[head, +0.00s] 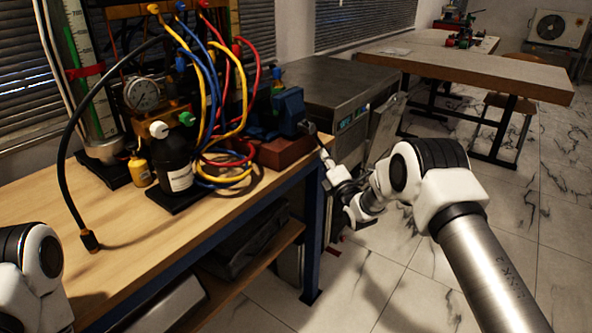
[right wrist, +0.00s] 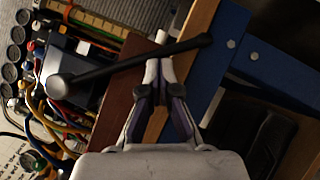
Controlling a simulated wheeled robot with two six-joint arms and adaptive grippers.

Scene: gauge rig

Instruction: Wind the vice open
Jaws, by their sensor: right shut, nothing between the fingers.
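The blue vice (head: 288,108) sits on a red-brown block (head: 285,152) at the bench's right end. In the right wrist view the vice (right wrist: 75,75) is at the left. Its round grey screw end (right wrist: 58,88) carries a long black handle bar (right wrist: 110,72) that slants up to the right. My right gripper (head: 325,160) is beside the vice at the bench edge. In the wrist view my right gripper (right wrist: 160,62) is shut and empty, its fingertips overlapping the bar; whether they touch it is unclear. My left gripper is out of view.
Coloured hoses (head: 215,95), a black bottle (head: 174,160) and a pressure gauge (head: 142,95) crowd the bench (head: 150,235) left of the vice. A grey metal cabinet (head: 335,88) stands behind. Open floor lies to the right of the bench.

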